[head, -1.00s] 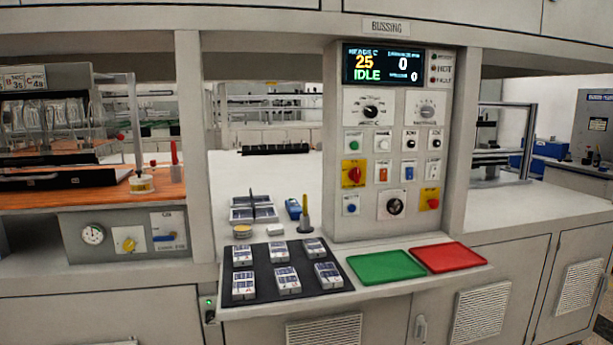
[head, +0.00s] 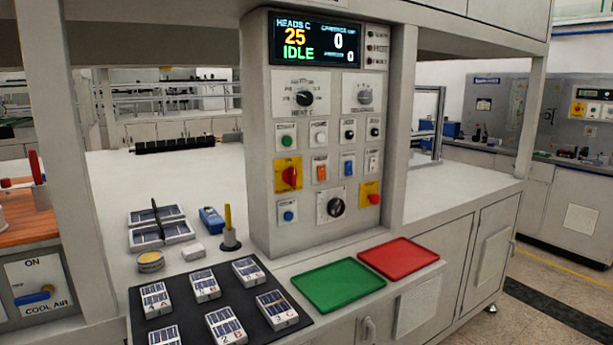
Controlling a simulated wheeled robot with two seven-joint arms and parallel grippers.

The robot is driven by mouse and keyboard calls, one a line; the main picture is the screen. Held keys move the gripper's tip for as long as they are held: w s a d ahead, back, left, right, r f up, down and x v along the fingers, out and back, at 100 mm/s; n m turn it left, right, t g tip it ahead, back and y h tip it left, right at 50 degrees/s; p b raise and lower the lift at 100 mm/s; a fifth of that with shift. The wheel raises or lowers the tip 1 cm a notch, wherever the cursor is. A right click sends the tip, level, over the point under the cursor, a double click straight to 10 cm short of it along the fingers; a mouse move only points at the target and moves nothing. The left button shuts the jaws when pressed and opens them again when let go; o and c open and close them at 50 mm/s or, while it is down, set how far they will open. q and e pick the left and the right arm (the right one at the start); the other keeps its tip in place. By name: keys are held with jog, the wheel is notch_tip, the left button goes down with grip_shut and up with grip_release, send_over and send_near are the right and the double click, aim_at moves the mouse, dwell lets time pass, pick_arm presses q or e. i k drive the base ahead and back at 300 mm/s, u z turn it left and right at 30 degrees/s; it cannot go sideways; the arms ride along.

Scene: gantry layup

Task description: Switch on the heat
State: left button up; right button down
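The control panel (head: 262,150) stands upright in the middle of the head view. Its display (head: 316,40) reads HEADS C 25, IDLE, with two zeros at the right. Below the display on the left is the black heat knob (head: 305,98), on a plate whose small label appears to read HEAT C. A second, grey knob (head: 365,96) sits to its right. Neither of my grippers shows.
A green tray (head: 338,285) and a red tray (head: 398,258) lie on the ledge below the panel. A black mat (head: 187,317) with several small labelled packs lies at left. A yellow-tipped stand (head: 229,225) and blue device (head: 211,219) are behind it. Floor is open at right.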

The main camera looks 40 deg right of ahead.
aim_at(321, 170)
jog(key=z, duration=0.35)
jog(key=i, duration=0.7)
jog(key=z, duration=0.5)
